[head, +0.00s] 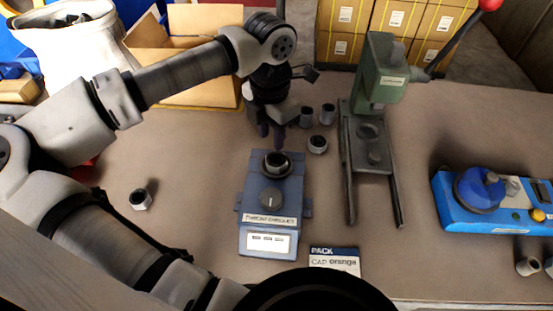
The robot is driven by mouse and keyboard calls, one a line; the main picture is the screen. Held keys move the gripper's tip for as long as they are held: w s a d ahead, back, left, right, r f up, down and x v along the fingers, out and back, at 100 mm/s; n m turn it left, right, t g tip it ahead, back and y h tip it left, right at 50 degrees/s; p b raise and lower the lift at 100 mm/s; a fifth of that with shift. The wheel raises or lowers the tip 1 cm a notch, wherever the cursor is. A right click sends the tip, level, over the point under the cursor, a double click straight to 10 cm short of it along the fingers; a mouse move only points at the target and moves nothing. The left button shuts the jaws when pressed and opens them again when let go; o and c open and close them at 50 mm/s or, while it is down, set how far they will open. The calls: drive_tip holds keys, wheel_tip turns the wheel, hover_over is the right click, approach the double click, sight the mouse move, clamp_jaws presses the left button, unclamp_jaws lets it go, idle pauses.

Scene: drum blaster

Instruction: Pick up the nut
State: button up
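A small silver nut-like piece (140,199) with a dark opening lies on the table at the left, beside my arm. A similar short piece (318,144) with a dark top stands right of my gripper, near two dark cylinders. I cannot tell which of these is the task's nut. My gripper (271,138) points down just behind the blue-grey throat checker (241,226), apart from the nut-like piece at the left. Its fingers are dark and small, and their gap is unclear. A dark round ring (277,163) sits on top of the checker.
A green press (381,85) with a red-knobbed lever and two rails stands right of centre. A blue machine (455,215) is at the right. A cardboard box (203,98) is behind my arm. A card reading "PACK CAP orange" (334,262) lies in front. Table between press and blue machine is clear.

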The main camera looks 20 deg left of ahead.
sight(271, 154)
drive_tip(key=shift+a+f+p, duration=0.1)
drive_tip(key=shift+f+p, duration=0.8)
drive_tip(key=shift+f, duration=1.9)
drive_tip(key=shift+c, duration=0.4)
clamp_jaws()
